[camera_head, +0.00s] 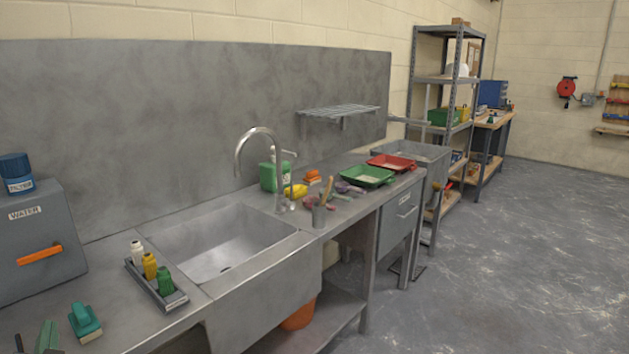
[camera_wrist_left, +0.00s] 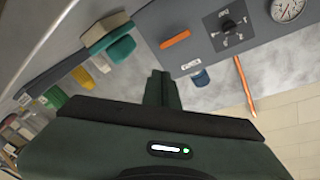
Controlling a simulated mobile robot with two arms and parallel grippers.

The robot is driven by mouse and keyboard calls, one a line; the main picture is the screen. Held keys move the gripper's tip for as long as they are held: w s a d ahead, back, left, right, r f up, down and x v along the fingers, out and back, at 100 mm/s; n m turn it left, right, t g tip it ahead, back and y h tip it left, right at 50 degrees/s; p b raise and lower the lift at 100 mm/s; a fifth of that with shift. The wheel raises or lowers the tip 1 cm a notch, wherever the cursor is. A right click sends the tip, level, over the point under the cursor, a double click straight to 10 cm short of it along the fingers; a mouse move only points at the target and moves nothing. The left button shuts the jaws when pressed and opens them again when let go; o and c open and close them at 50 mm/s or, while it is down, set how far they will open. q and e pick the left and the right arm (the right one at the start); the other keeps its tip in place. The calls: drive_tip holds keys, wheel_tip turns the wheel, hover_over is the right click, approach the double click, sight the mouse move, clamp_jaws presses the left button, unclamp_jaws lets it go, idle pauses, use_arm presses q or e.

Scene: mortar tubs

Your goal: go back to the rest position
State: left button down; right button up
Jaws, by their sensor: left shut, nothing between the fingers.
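My left gripper (camera_head: 47,336) shows only as dark green fingertips at the bottom left edge of the head view. In the left wrist view its fingers (camera_wrist_left: 162,88) are together with nothing between them. A green scrubbing block with a pale underside (camera_head: 85,322) lies on the steel counter just right of the gripper, apart from it. The block also shows in the left wrist view (camera_wrist_left: 110,37). My right gripper is in neither view.
A grey water box (camera_head: 35,245) stands behind the gripper. A tray (camera_head: 178,302) of small bottles sits between the gripper and the sink (camera_head: 220,243). Green (camera_head: 367,176) and red (camera_head: 392,162) trays lie farther along. The floor at right is clear.

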use_arm(q)
drive_tip(key=s+d+f+g+h, duration=0.3)
drive_tip(key=s+d+f, duration=0.1)
drive_tip(key=d+f, duration=0.3)
drive_tip(key=s+d+f+g+h, duration=0.2)
drive_tip(key=s+d+f+h, duration=0.15)
drive_tip(key=d+f, duration=0.4)
drive_tip(key=s+d+f+g+h, duration=0.2)
drive_tip(key=s+d+f+g, duration=0.1)
drive_tip(key=s+d, duration=0.6)
drive_tip(key=s+d+f+g+h, duration=0.2)
drive_tip(key=s+d+f+g, duration=0.2)
drive_tip(key=s+d, duration=0.45)
drive_tip(key=s+a+f+g, duration=0.1)
drive_tip(key=s+f, duration=0.1)
drive_tip(key=f, duration=1.2)
drive_tip(key=s+f, duration=0.2)
drive_tip(key=f, duration=1.1)
drive_tip(key=s+a+f+g, duration=0.1)
drive_tip(key=s+a+f, duration=0.2)
drive_tip(key=s+f, duration=1.1)
drive_tip(key=shift+s+a+f+m, duration=0.15)
drive_tip(key=shift+s+f+m, duration=0.2)
drive_tip(key=shift+s, duration=0.8)
